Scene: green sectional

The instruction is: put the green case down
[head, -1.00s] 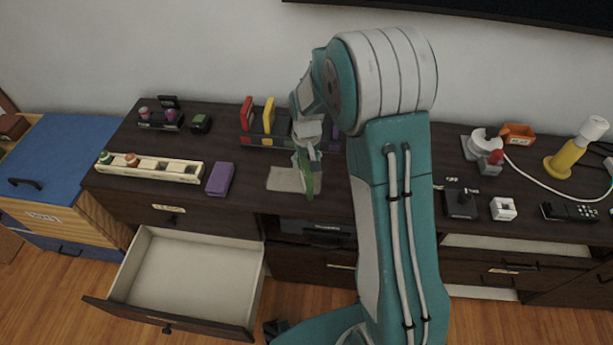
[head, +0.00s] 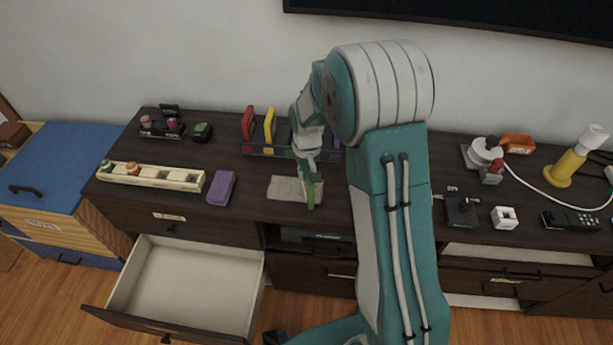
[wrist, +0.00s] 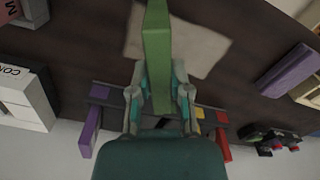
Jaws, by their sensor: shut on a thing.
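The green case (head: 313,192) is upright and narrow, held in my gripper (head: 308,168) at the right end of a beige mat (head: 285,188) on the dark cabinet top. In the wrist view the green case (wrist: 157,60) stands between the two fingers of my gripper (wrist: 160,88), which are shut on it. The beige mat (wrist: 205,45) shows behind and beside the case there. I cannot tell whether the case's lower end touches the mat.
A rack (head: 268,150) with red and yellow cases stands behind the mat. A purple case (head: 221,188) lies to the left, beside a cream tray (head: 165,178). An open drawer (head: 190,285) juts out below. The cabinet's front edge is close to the mat.

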